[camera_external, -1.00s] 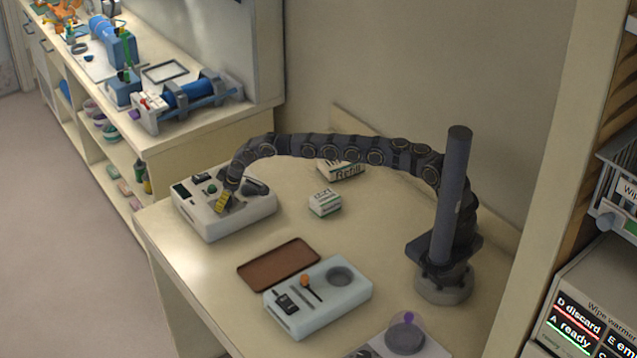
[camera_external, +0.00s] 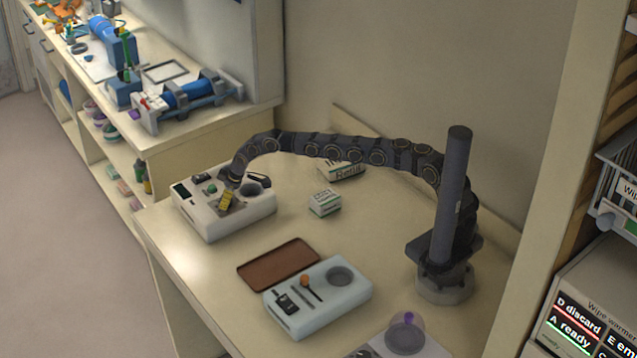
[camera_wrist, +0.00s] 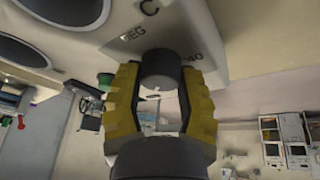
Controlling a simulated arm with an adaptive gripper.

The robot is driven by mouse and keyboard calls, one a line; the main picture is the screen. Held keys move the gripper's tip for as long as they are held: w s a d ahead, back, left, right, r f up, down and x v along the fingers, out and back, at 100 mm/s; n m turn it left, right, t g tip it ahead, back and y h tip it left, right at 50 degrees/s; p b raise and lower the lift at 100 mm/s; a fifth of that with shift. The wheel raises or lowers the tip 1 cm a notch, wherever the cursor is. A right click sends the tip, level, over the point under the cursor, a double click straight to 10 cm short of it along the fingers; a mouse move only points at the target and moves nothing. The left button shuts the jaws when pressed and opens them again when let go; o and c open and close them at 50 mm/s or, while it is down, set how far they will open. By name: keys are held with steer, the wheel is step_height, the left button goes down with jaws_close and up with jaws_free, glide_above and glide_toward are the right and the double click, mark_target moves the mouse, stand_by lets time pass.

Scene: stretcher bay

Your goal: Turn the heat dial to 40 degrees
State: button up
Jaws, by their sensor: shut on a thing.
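The heat dial is a dark round knob (camera_wrist: 160,68) on the white warmer unit (camera_wrist: 222,25), beside printed "DEG C" and "40" marks in the wrist view. My gripper (camera_wrist: 160,85) has yellow pads on both sides of the knob and is shut on it. In the outside view, my gripper (camera_external: 226,200) reaches down at the front of the white unit (camera_external: 240,218), at the table's far left. The knob is hidden there by my gripper. The dial's pointer cannot be made out in either view.
The unit's top has dark round openings (camera_wrist: 85,10). Small boxes (camera_external: 325,203) stand right of it. A brown tray (camera_external: 278,264) and a pale blue case (camera_external: 345,300) lie nearer. The table between them is clear.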

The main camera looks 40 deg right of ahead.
steer(key=n+g, duration=0.1)
steer(key=n, duration=0.2)
steer(key=shift+a+y, duration=0.2)
steer(key=shift+y, duration=0.2)
steer(key=shift+n, duration=0.6)
steer(key=shift+n+g, duration=0.4)
steer(key=shift+n, duration=0.1)
steer(key=shift+s+n, duration=0.15)
steer(key=shift+n, duration=0.45)
steer(key=o, duration=1.1)
steer(key=shift+o, duration=0.2)
steer(key=shift+d, duration=0.1)
